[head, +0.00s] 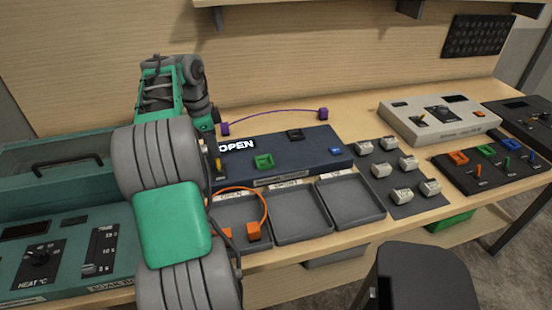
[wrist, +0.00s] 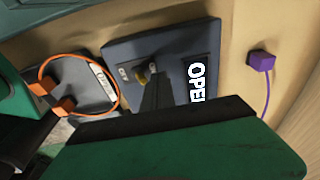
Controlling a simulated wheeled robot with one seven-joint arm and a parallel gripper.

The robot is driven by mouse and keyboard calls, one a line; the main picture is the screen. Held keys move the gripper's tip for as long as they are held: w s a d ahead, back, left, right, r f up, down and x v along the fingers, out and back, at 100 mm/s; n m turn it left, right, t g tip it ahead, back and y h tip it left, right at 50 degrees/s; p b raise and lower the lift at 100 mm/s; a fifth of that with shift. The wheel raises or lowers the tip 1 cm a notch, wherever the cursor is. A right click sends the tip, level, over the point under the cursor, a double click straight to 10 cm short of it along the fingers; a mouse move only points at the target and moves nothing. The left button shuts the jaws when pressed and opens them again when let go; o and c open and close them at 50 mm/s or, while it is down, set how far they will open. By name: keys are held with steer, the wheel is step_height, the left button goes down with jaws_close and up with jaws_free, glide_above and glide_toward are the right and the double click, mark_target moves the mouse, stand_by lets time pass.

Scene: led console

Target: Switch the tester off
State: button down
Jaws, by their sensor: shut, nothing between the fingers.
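The tester (head: 300,158) is a dark blue box on the bench with a lit display reading OPEN (head: 237,145). It carries a green socket, a black socket and a blue part on top. A yellow-tipped lever switch (head: 217,166) is at its left end, partly hidden by my arm. In the wrist view the tester (wrist: 120,52) shows the switch's yellow part (wrist: 141,77) beside my fingertips. My gripper (wrist: 152,72) is shut and empty, right at the switch; I cannot tell whether it touches. A small label beside the switch is too small to read surely.
An orange lead (head: 253,231) lies in the left grey tray, with empty trays (head: 300,212) to its right. A purple lead (head: 270,112) lies behind the tester. Grey blocks (head: 403,195) stand to the right. A green soak box (head: 60,205) is at the left.

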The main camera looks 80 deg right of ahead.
steer(key=shift+f+b, duration=0.3)
steer(key=shift+f, duration=0.1)
steer(key=shift+a, duration=0.1)
steer(key=shift+s+a+b, duration=0.3)
steer(key=shift+a+b, duration=0.15)
steer(key=shift+a, duration=0.05)
steer(key=shift+s+a+b, duration=0.3)
steer(key=shift+a+b, duration=0.1)
steer(key=shift+a, duration=0.1)
step_height(320, 180, up, 7)
steer(key=p, duration=0.7)
steer(key=shift+w+d, duration=0.2)
steer(key=shift+d, duration=0.2)
